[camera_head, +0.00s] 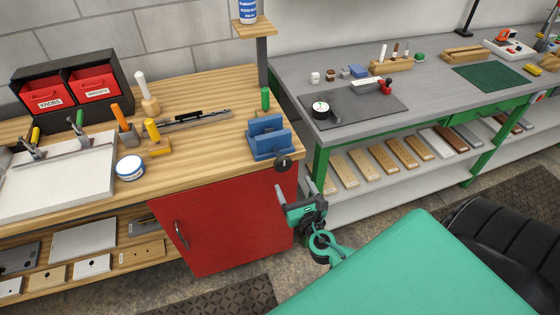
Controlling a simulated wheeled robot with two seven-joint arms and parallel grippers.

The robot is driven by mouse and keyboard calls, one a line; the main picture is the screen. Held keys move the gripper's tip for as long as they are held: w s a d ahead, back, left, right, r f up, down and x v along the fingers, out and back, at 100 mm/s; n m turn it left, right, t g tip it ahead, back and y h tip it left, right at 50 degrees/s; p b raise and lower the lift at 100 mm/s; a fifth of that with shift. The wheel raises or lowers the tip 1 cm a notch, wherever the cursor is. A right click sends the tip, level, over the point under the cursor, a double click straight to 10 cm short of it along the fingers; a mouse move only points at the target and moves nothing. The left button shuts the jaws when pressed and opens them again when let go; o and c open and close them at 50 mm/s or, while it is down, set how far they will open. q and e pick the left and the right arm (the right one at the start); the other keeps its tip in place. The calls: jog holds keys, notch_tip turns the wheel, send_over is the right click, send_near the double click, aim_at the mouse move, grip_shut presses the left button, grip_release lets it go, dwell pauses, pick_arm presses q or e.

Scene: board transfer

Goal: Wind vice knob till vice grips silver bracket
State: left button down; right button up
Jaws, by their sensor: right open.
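A blue vice (268,146) stands at the right end of the wooden workbench. Its dark round knob (283,163) faces out over the bench's front edge. I cannot make out a silver bracket between the vice jaws at this size. My right gripper (296,196) is below and slightly right of the knob, in front of the red cabinet's right edge. My left gripper is not in view.
A green-handled tool (265,98) stands behind the vice. A long metal tool (185,120) lies to its left, with a white round tin (130,168) further left. The red cabinet (215,225) is under the bench; a grey bench (440,85) stands right.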

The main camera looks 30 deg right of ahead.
aim_at(284, 167)
jog(key=p+x, duration=0.2)
jog(key=x, duration=0.9)
jog(key=shift+w, duration=0.35)
jog(key=c, duration=0.9)
